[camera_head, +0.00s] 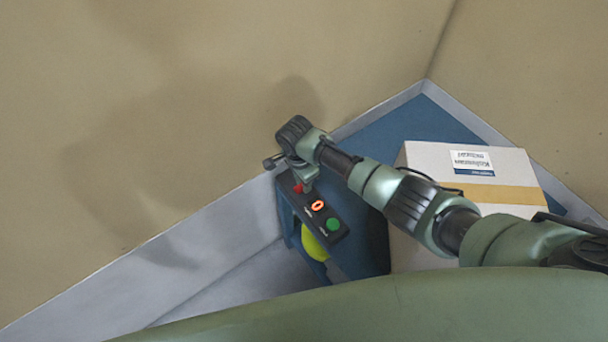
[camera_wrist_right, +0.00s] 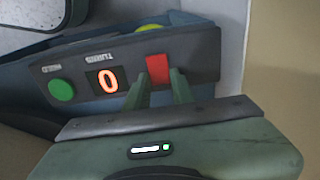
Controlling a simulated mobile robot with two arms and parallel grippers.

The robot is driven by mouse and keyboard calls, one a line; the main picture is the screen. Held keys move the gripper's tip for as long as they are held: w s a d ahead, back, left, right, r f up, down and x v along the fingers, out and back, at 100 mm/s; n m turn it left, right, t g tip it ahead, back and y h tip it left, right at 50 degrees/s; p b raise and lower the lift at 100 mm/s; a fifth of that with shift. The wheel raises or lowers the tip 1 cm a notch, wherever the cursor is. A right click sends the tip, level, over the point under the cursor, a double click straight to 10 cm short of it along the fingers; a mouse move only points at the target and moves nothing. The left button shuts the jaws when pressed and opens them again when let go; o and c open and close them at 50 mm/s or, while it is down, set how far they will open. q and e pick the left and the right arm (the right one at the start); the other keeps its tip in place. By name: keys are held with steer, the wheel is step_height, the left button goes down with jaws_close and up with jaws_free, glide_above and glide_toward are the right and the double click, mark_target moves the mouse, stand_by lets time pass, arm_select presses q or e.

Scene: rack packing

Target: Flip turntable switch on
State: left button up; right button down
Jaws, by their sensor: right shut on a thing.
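A dark control panel (camera_head: 341,236) sits on the corner of the blue stand; it fills the upper part of the right wrist view (camera_wrist_right: 203,58). In the head view the display (camera_head: 318,205) and green button (camera_head: 333,224) are clear, and the red switch (camera_head: 298,188) is partly covered. My right gripper (camera_wrist_right: 161,80) has its two fingertips at the lower sides of the red switch, shut on it. My left gripper is not in view.
A cardboard box (camera_head: 505,165) with a tape band and label stands on the blue stand (camera_head: 390,130), beside my right arm. A yellow-green round thing (camera_head: 313,244) shows below the panel. Grey ledges and tan walls border the stand.

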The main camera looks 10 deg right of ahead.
mark_target(296, 191)
steer(key=shift+s+a+r+p, duration=0.1)
steer(key=shift+a+r+p, duration=0.15)
steer(key=shift+r+p, duration=0.25)
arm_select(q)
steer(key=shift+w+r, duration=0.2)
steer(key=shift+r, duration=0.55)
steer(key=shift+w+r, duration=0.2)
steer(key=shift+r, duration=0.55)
arm_select(e)
steer(key=shift+f+t+h, duration=0.35)
steer(key=shift+t+h, duration=0.05)
steer(key=shift+h, duration=0.5)
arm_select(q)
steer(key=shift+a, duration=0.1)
arm_select(e)
steer(key=c, duration=1.2)
jaws_free()
arm_select(q)
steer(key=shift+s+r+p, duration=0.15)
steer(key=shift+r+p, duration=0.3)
steer(key=shift+p, duration=0.25)
arm_select(e)
steer(key=v, duration=0.7)
steer(key=shift+a+r, duration=0.15)
steer(key=shift+r, duration=0.15)
steer(key=shift+s, duration=0.1)
